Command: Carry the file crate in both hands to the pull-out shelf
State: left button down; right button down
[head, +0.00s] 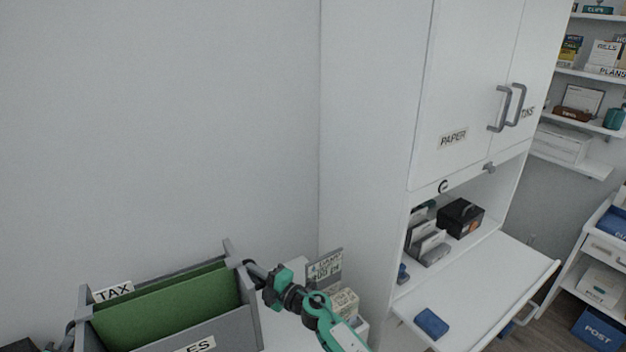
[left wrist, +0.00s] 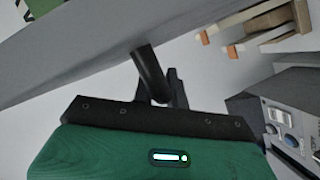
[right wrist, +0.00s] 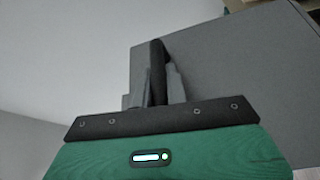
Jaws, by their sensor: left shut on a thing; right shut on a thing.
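The grey file crate (head: 253,318) with green hanging files (head: 170,308) and a TAX tab (head: 113,292) is at the lower left of the head view. My right gripper (head: 255,268) is shut on the handle at its right end; the right wrist view shows the dark handle (right wrist: 158,75) between the fingers. My left gripper (head: 72,328) is at the crate's left end, mostly cut off; the left wrist view shows it shut on a handle (left wrist: 150,72). The white pull-out shelf (head: 470,295) extends from the cabinet at the right, with a blue box (head: 432,323) lying on it.
A sign (head: 325,268) and small boxes (head: 343,302) sit just right of my right gripper. A black box (head: 461,218) and a file sorter (head: 427,240) stand in the cabinet's niche.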

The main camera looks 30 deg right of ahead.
aim_at(489, 276)
jog(key=l+z, duration=0.1)
jog(key=z, duration=0.35)
jog(key=l+z, duration=0.1)
jog(key=z, duration=0.35)
jog(key=l+z, duration=0.1)
jog(key=z, duration=0.35)
jog(key=i+l+z, duration=0.1)
jog(key=z, duration=0.8)
jog(key=i+l+z, duration=0.1)
jog(key=z, duration=0.35)
jog(key=i+z, duration=0.1)
jog(key=z, duration=0.35)
jog(key=i+z, duration=0.2)
jog(key=i, duration=0.25)
jog(key=i+l+u, duration=0.1)
jog(key=i, duration=0.7)
jog(key=i+j, duration=0.1)
jog(key=i, duration=0.7)
jog(key=i+z, duration=0.25)
jog(key=i, duration=0.5)
